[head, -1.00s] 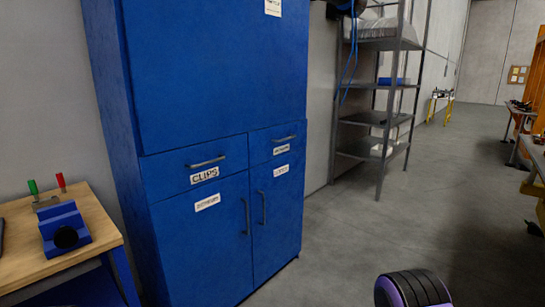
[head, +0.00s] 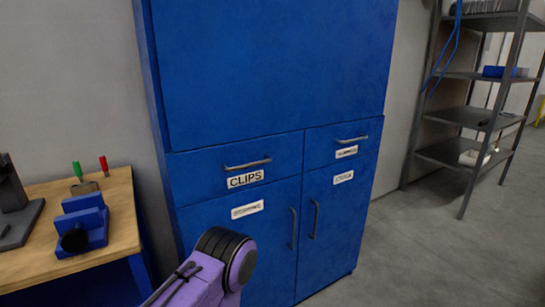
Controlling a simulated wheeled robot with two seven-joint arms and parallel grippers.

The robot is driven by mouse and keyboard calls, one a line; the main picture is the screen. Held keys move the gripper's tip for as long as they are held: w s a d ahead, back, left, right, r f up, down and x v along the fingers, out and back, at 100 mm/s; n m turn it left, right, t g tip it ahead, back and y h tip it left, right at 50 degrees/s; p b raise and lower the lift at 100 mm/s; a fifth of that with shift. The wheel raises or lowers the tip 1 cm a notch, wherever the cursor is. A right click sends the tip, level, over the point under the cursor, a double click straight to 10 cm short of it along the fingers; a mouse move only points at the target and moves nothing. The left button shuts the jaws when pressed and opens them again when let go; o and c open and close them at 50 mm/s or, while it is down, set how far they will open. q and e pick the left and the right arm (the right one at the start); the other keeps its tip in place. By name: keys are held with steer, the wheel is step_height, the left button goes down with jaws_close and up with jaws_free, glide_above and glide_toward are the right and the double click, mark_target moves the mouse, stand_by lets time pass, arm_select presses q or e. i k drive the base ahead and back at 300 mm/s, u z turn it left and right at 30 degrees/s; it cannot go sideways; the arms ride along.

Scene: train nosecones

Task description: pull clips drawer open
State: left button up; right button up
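The clips drawer (head: 200,172) is in the upper left of the blue cabinet's lower section. It is shut, its front flush with the cabinet. It has a grey bar handle (head: 248,165) and a white label reading CLIPS (head: 245,179) below it. A purple and black link of one of my arms rises from the bottom of the head view, in front of the left lower door. It appears apart from the drawer handle. Neither gripper's fingers show in the view.
The blue cabinet (head: 275,70) also has a right drawer (head: 326,151) and two lower doors, all shut. A metal shelf (head: 452,156) stands at right. Grey floor (head: 410,240) is clear at lower right.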

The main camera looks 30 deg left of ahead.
mark_target(203, 173)
steer(key=u, duration=0.3)
steer(key=i, duration=0.85)
steer(key=u, duration=0.5)
